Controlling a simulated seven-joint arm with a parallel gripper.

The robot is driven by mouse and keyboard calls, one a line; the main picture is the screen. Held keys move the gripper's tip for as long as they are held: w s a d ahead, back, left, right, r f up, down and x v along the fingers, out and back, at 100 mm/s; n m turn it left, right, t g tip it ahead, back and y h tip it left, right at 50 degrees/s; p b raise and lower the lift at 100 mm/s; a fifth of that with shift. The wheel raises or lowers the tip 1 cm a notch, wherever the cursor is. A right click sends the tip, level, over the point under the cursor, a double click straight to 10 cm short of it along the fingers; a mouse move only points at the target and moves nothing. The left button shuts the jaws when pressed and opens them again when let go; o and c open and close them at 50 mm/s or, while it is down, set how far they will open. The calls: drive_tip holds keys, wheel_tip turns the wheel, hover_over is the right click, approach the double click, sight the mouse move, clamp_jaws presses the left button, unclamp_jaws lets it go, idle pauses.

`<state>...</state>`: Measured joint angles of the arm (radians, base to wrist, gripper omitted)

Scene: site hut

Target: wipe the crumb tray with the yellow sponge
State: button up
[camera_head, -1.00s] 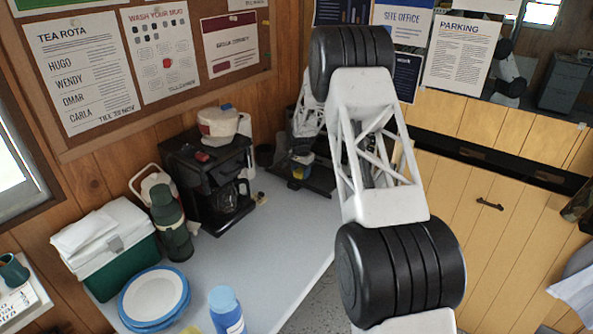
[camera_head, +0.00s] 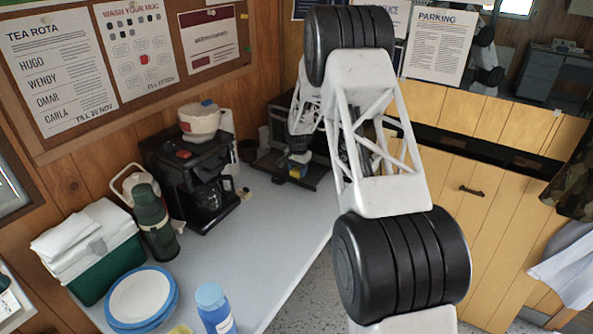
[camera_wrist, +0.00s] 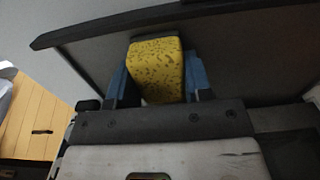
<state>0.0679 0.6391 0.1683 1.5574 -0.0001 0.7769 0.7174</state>
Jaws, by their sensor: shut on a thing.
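The yellow sponge (camera_wrist: 156,70), speckled with dark spots, is held between the blue fingertips of my gripper (camera_wrist: 158,82) in the wrist view. The dark grey crumb tray (camera_wrist: 245,50) with its black raised rim lies beneath and around it. I cannot tell whether the sponge touches the tray floor. In the head view the tray (camera_head: 318,181) lies at the far end of the table, partly hidden by my arm. My gripper (camera_head: 297,168) is low over it there, small and partly hidden.
A black coffee maker (camera_head: 190,180) stands left of the tray. A green flask (camera_head: 152,220), a green-and-white cool box (camera_head: 95,255), blue-rimmed plates (camera_head: 140,297) and a blue-capped bottle (camera_head: 213,305) stand nearer. The middle of the grey table (camera_head: 260,240) is clear.

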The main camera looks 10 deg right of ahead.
sight(276, 167)
drive_tip(key=shift+w+a, duration=3.95)
drive_tip(key=shift+a, duration=0.05)
drive_tip(key=shift+w+a+r, duration=0.15)
drive_tip(key=shift+w, duration=0.05)
wheel_tip(276, 167, up, 8)
drive_tip(key=shift+s, duration=0.1)
